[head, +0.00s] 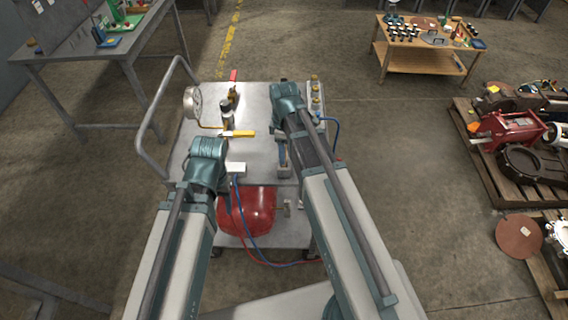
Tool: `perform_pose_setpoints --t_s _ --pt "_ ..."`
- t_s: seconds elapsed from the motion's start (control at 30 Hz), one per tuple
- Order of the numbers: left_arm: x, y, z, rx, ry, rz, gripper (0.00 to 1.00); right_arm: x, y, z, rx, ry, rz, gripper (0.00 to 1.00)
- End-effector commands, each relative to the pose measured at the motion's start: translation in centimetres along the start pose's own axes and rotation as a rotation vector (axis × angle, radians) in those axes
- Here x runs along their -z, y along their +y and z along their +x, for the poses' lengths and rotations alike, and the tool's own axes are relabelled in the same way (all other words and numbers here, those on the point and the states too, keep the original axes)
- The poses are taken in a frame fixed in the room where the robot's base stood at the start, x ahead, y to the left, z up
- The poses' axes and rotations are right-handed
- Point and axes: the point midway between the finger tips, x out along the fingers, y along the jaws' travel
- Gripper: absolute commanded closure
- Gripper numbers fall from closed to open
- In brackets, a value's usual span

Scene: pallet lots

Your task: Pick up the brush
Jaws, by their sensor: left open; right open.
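I cannot make out a brush for certain in the head view. My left gripper (233,178) is over the front left part of the grey cart top (255,155), partly hidden by its own wrist. It is open with nothing visible in it. My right gripper (284,160) is over the right half of the cart top, beside its own forearm. It is open and looks empty. A small fitting with a yellow lever (240,133) lies just beyond my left gripper. My arms hide parts of the cart.
The cart carries a round gauge (193,102), a red-handled valve (233,77) and a red tank (248,212) below. A curved rail (145,135) edges its left. A wooden table (425,58) stands at the back right; pallets with machine parts (510,130) lie right. Floor between is clear.

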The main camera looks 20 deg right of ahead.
Motion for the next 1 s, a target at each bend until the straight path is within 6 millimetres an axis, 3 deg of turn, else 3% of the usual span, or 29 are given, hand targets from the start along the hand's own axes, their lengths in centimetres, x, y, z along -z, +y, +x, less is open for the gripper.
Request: perform_pose_setpoints --t_s 0.03,0.1,0.4,0.73,1.0 --pt "0.08 0.13 1.37 0.0 0.0 0.0 0.4 0.01 0.01 1.38 0.0 0.0 0.0 0.43" --pt "0.11 0.19 1.95 0.0 0.0 0.0 0.4 0.02 0.03 1.97 0.0 0.0 0.0 0.43" --pt "0.12 0.19 1.97 0.0 0.0 0.0 0.4 0.02 0.03 1.98 0.0 0.0 0.0 0.43" --pt "0.12 0.19 1.97 0.0 0.0 0.0 0.4 0.01 0.04 1.99 0.0 0.0 0.0 1.0" --pt "0.12 0.19 1.97 0.0 0.0 0.0 0.4 0.01 0.04 1.99 0.0 0.0 0.0 1.0"
